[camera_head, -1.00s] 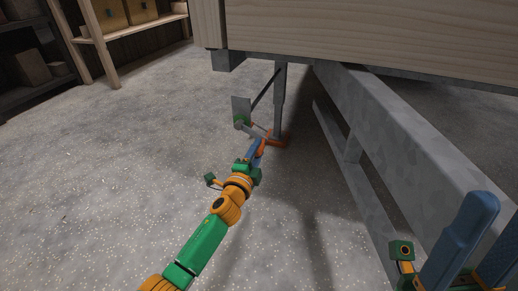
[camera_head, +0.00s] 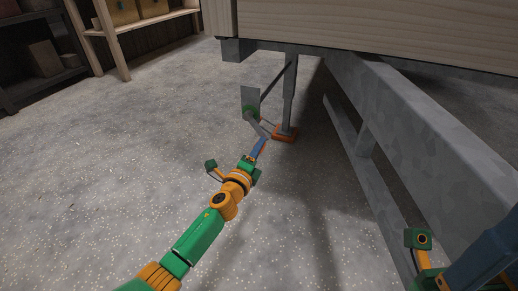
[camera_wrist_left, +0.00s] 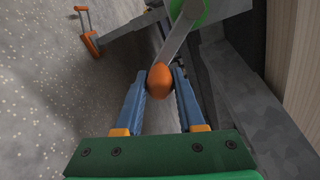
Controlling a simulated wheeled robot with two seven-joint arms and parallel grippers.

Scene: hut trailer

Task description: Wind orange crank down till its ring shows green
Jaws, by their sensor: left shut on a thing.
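The crank has a grey arm (camera_head: 256,122) that runs from a green ring (camera_head: 249,111) down and right to my left gripper (camera_head: 264,140). In the left wrist view, the crank's orange knob (camera_wrist_left: 160,79) sits between the blue fingers of my left gripper (camera_wrist_left: 160,84), which is shut on it. The ring (camera_wrist_left: 190,8) shows green at the top of that view, partly cut off. The grey leg (camera_head: 289,90) stands beside the crank with an orange foot (camera_head: 285,134) at floor level. My right gripper (camera_head: 488,258) is partly in view at the lower right; its opening is unclear.
The wooden trailer body (camera_head: 380,30) hangs over the leg. A grey metal beam (camera_head: 410,140) runs from behind the leg toward the lower right. Wooden shelves (camera_head: 150,25) stand at the back left. The speckled floor (camera_head: 100,170) at left is clear.

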